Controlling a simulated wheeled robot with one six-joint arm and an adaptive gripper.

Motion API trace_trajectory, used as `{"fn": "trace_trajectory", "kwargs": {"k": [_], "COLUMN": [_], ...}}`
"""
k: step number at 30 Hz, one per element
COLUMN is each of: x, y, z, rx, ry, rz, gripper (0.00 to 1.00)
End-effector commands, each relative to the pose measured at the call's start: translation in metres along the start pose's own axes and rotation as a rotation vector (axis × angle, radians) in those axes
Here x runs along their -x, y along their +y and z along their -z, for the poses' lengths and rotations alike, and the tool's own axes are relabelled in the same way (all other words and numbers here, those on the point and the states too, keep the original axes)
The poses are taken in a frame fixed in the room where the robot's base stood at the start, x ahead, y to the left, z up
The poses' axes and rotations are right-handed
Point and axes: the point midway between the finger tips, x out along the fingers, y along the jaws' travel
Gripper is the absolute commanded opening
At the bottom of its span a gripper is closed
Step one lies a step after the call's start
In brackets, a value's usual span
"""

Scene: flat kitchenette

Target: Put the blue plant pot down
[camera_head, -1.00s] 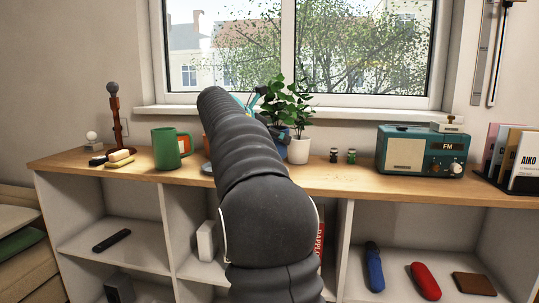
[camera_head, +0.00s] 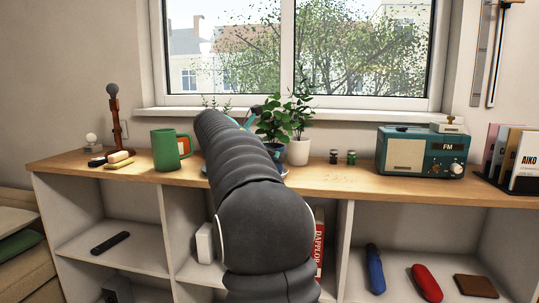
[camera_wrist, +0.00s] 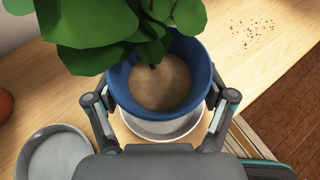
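The blue plant pot (camera_wrist: 209,75), with soil and broad green leaves, is between the two fingers of my gripper (camera_wrist: 160,95) in the wrist view. The fingers press on its left and right sides. A pale round saucer (camera_wrist: 165,127) shows directly below the pot; whether the pot's base touches it is hidden.
A second grey saucer (camera_wrist: 55,158) lies left of the pot. A white pot with a plant (camera_head: 299,152) stands close on the right. Small jars (camera_head: 350,157) and a teal radio (camera_head: 420,150) are farther right. A green mug (camera_head: 165,150) stands left. Crumbs (camera_wrist: 253,32) lie on the wooden top.

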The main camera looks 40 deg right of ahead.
Motion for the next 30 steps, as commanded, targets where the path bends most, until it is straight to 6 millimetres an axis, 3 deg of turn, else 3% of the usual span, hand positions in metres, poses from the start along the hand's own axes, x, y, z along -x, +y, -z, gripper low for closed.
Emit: {"fn": "trace_trajectory", "kwargs": {"k": [2, 16, 30], "x": [0.0, 0.007, 0.094], "y": [0.0, 0.001, 0.001], "z": [0.0, -0.004, -0.004], "rx": [0.0, 0.0, 0.0], "ry": [0.0, -0.001, 0.0], "rz": [0.0, -0.002, -0.003], "gripper": [1.0, 1.0, 1.0]}}
